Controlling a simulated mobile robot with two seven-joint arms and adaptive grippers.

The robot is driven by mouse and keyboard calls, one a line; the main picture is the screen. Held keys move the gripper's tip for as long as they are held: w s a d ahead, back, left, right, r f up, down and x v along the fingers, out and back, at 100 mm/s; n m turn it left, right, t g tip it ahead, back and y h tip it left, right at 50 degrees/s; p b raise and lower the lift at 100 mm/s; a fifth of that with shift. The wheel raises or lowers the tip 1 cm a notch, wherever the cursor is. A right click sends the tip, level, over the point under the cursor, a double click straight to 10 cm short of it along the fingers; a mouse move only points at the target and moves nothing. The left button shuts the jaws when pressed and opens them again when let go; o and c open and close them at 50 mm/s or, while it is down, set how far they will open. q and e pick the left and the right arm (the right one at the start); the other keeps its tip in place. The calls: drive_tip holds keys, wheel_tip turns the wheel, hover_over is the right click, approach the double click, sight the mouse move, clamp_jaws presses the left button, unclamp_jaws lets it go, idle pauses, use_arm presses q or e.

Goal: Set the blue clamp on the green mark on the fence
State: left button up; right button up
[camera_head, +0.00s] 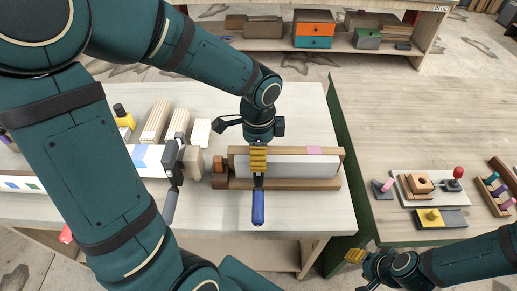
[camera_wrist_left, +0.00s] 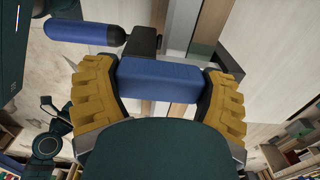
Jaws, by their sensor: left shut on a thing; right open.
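My left gripper (camera_head: 258,160) is shut on the blue clamp, whose handle (camera_head: 258,208) points towards the front of the bench. In the left wrist view the clamp's blue body (camera_wrist_left: 160,80) sits between the yellow fingers, with its dark jaw behind. The clamp is over the wooden-sided piece with a white face (camera_head: 290,166); I cannot tell whether it touches. A white strip (camera_head: 12,182) at the far left bears a small green mark (camera_head: 33,186); my arm hides part of it. I cannot tell whether it is the fence. My right gripper (camera_head: 362,270) is open and empty at the lower right.
A grey clamp (camera_head: 173,165) stands left of the white-faced piece. Wooden blocks (camera_head: 157,121) and a yellow-and-black bottle (camera_head: 124,117) are behind it. A second table (camera_head: 420,130) on the right holds small wooden fixtures (camera_head: 420,186); its middle is clear. A shelf with drawers (camera_head: 313,30) is at the back.

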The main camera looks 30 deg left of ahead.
use_arm(q)
drive_tip(key=shift+f, duration=0.1)
idle(0.3)
drive_tip(key=shift+f+b, duration=0.4)
drive_tip(key=o, duration=1.2)
drive_tip(key=shift+c, duration=0.2)
wheel_tip(320, 180, up, 12)
drive_tip(key=shift+r, duration=0.1)
